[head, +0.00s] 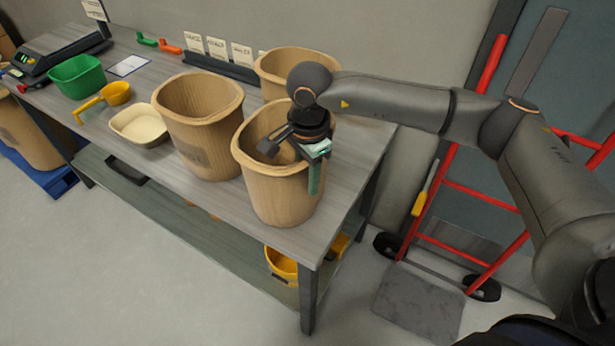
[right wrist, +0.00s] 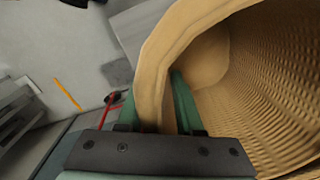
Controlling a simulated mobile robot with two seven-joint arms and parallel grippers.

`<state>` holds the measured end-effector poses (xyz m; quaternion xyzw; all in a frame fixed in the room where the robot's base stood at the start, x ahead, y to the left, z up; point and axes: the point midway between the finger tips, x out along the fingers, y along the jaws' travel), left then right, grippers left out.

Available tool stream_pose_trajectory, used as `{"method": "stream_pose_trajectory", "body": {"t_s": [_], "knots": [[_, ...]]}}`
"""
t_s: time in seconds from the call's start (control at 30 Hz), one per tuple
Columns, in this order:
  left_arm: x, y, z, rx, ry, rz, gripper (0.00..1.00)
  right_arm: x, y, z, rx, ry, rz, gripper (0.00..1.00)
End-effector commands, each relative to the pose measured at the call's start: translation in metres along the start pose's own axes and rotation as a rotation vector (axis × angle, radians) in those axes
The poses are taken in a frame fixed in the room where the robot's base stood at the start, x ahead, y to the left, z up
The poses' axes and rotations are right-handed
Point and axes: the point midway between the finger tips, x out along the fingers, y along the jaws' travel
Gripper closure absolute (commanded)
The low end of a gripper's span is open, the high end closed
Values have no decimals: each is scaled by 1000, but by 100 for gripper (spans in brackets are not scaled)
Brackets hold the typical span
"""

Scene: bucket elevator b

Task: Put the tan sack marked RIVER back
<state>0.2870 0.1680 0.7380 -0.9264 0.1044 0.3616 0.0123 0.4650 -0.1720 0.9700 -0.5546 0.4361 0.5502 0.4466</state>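Three tan sacks with open tops stand on the right half of the grey table (head: 345,195). The front right tan sack (head: 275,190) is by the table's near right corner. My right gripper (head: 313,160) points down over its right rim. In the right wrist view, one green finger is inside this sack (right wrist: 265,85) and one outside, with the wall close between them; it looks shut on the rim. The middle tan sack (head: 205,130) has a dark mark, too small to read. The back tan sack (head: 285,65) is partly behind my arm. My left gripper is out of view.
A cream tray (head: 140,135), yellow scoop (head: 115,93), green bin (head: 77,77) and scale (head: 60,48) are on the left of the table. Small cards (head: 217,47) stand at the back. A yellow bucket (head: 281,264) is on the lower shelf. A red hand truck (head: 450,190) stands right.

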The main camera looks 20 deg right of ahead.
Motion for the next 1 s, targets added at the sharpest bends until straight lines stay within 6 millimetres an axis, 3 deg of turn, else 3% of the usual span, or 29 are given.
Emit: {"method": "stream_pose_trajectory", "body": {"t_s": [0.5, 0.7, 1.0], "knots": [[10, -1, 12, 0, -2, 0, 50, -101, -1, 0, -1, 0, -6, 65], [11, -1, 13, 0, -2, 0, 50, -115, 0, 0, -1, -1, -3, 65], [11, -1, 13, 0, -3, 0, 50, -116, 0, 0, -1, -1, -3, 65]]}}
